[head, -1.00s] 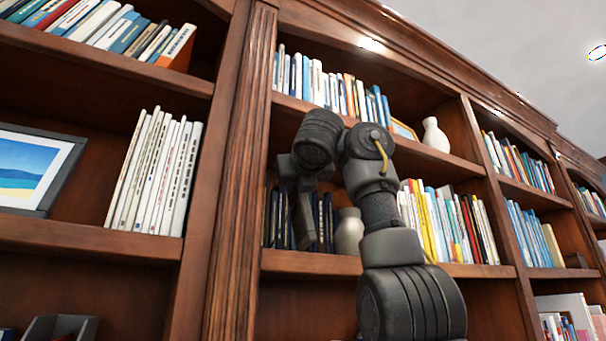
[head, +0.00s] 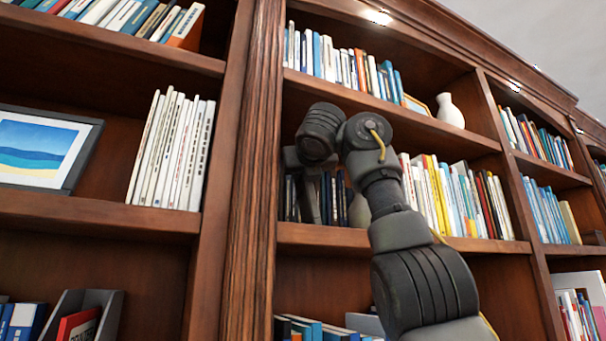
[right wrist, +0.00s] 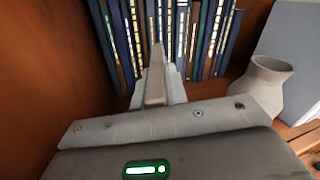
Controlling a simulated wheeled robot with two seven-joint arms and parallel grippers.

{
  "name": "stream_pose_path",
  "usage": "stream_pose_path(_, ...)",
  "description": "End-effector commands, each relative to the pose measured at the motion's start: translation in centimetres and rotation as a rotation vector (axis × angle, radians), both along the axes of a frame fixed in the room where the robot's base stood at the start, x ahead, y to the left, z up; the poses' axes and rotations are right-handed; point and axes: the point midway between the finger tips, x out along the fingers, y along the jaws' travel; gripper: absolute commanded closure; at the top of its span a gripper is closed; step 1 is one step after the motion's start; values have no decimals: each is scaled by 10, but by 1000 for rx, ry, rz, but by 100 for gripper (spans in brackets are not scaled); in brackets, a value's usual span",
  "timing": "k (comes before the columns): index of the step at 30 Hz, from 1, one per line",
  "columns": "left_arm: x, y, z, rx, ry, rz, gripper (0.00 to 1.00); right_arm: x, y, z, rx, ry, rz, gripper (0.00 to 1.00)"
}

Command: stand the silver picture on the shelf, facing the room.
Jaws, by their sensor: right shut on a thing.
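My right gripper (head: 308,200) is in the middle bookcase section, in front of the dark blue books. In the right wrist view my right gripper (right wrist: 152,80) is shut on a thin grey piece (right wrist: 112,30), seen nearly edge-on, which I take to be the silver picture. Its face does not show, and in the head view my arm and the dark books make it hard to make out. The shelf (head: 400,244) runs below the gripper; I cannot tell whether the piece touches it. My left gripper is not in view.
Dark books (right wrist: 200,40) stand behind the gripper. A pale vase (right wrist: 262,85) stands close on its right, partly behind my arm in the head view. Light and yellow books (head: 450,195) are further right. A grey-framed beach picture (head: 40,148) stands in the left section.

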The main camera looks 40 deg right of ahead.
Motion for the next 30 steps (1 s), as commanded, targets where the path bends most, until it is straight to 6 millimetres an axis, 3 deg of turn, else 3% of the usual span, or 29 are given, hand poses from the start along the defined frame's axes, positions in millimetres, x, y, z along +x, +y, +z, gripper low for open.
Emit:
stream_pose_path(1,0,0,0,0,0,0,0,0,0,0,-1,-1,0,83)
stream_pose_path(6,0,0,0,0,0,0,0,0,0,0,-1,-1,0,61)
stream_pose_path(17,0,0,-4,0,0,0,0,-5,3,-1,-1,-1,0,60)
stream_pose_path(30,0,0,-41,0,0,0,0,-72,46,-3,0,-2,0,60)
